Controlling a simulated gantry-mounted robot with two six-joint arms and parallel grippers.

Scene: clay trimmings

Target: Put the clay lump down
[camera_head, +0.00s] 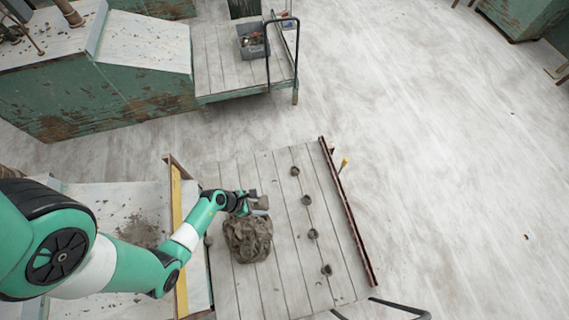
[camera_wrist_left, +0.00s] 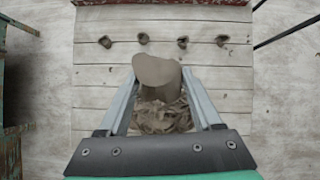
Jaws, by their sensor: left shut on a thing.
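My left gripper (camera_head: 256,204) is shut on a grey-brown clay lump (camera_head: 263,202), which also shows between the two fingers in the left wrist view (camera_wrist_left: 157,70). The lump is smooth and rounded, with a flat-looking top. The gripper is over the planked table (camera_head: 285,283), just beyond a heap of clay trimmings (camera_head: 247,240). In the left wrist view the heap (camera_wrist_left: 163,117) shows between the fingers behind the lump. I cannot tell whether the lump touches the heap or the planks. My right gripper is not in view.
Several small dark clay pieces (camera_head: 306,200) stand in a row along the planks. A rusty raised rail (camera_head: 347,210) edges the table's right side. A yellow-edged board (camera_head: 178,235) runs along the left. Bare planks lie between the heap and the row.

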